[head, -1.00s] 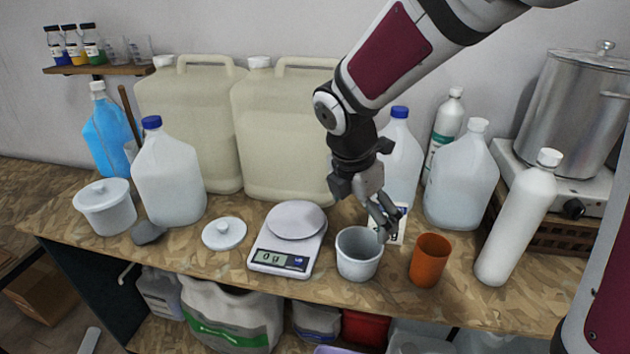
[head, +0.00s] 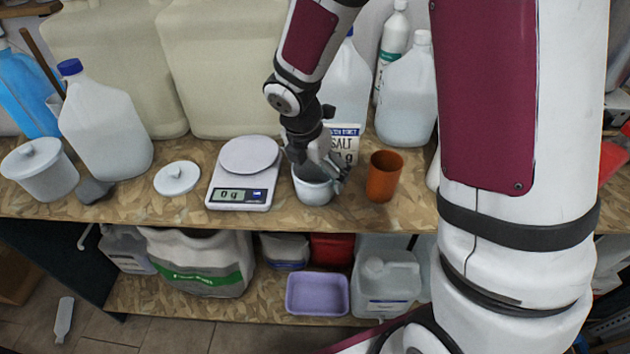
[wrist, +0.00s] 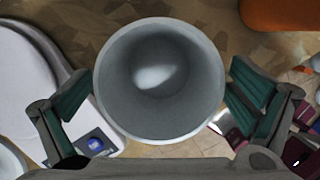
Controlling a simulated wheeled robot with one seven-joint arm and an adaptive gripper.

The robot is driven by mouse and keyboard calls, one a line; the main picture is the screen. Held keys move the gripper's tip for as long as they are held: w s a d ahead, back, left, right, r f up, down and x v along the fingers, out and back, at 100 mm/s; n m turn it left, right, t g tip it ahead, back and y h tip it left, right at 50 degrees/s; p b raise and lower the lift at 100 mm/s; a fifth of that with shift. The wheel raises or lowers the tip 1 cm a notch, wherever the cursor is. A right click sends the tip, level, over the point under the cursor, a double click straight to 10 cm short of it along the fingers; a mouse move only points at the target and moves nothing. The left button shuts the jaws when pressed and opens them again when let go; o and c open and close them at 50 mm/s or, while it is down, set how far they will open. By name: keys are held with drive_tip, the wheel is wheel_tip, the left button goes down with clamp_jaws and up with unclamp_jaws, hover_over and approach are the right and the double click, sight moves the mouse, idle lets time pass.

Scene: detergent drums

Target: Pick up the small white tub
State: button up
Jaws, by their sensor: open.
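The small white tub (head: 313,188) stands open-topped on the wooden worktop, between the scale and the orange cup. In the wrist view the tub (wrist: 160,125) is seen from above; it looks empty, with a light patch inside at its bottom. My gripper (head: 322,172) is over the tub and hides part of its rim in the head view. In the wrist view my gripper (wrist: 160,100) is open, with one green-padded finger on each side of the tub. A gap shows on both sides, so the fingers do not seem to touch it.
A kitchen scale (head: 245,172) reading 0 g is close on the left. An orange cup (head: 384,176) is close on the right, and a salt packet (head: 345,140) stands behind. A lid (head: 177,178) and a lidded tub (head: 41,168) are farther left. Large jugs line the back.

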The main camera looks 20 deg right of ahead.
sight(315, 180)
drive_tip(key=shift+x, duration=1.5)
drive_tip(key=shift+c, duration=0.6)
drive_tip(key=c, duration=0.9)
